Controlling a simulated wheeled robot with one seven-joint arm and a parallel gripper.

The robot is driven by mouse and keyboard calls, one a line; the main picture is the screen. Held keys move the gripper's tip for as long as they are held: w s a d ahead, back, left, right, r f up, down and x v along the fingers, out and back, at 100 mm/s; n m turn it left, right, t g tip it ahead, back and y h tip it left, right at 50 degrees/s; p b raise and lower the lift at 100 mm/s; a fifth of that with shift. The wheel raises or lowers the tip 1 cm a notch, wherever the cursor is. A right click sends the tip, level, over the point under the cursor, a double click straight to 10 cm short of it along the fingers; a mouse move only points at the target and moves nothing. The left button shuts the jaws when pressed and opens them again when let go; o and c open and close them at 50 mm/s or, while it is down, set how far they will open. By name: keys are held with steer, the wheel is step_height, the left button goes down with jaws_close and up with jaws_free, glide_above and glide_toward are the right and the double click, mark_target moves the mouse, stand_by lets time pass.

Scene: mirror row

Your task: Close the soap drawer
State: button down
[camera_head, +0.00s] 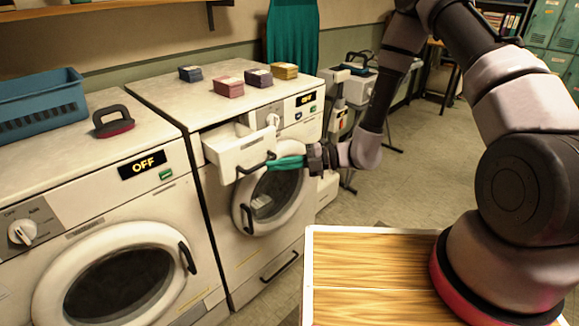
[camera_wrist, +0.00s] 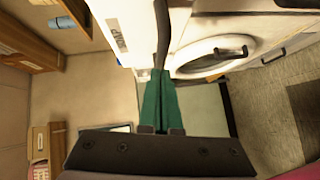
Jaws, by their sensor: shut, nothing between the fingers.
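The soap drawer (camera_head: 233,152) is a white box with a dark handle, pulled out of the upper front of the right-hand washing machine (camera_head: 178,95). Its open top shows. My gripper (camera_head: 273,164) has green fingers, shut and empty, with the tips right at the drawer's handle. In the wrist view, the fingertips (camera_wrist: 160,74) meet at the lower end of the dark handle (camera_wrist: 162,35). The drawer front (camera_wrist: 112,22) there bears a SOAP label. I cannot tell whether the fingertips touch the handle.
The round washer door (camera_head: 268,200) is below the drawer. Several small boxes (camera_head: 229,87) stand on the machine. A second washer (camera_head: 100,190) is at left, with a dark-handled red item (camera_head: 113,122) and a blue basket (camera_head: 42,100) on top. A wooden top (camera_head: 370,265) lies in front.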

steer(key=shift+w+a+f, duration=0.1)
steer(key=shift+w+a, duration=0.05)
steer(key=shift+a, duration=0.05)
steer(key=w+a, duration=0.8)
steer(key=a, duration=0.2)
steer(key=shift+w+a, duration=0.1)
steer(key=shift+w, duration=0.3)
steer(key=shift+w+a, duration=0.1)
steer(key=shift+r, duration=0.2)
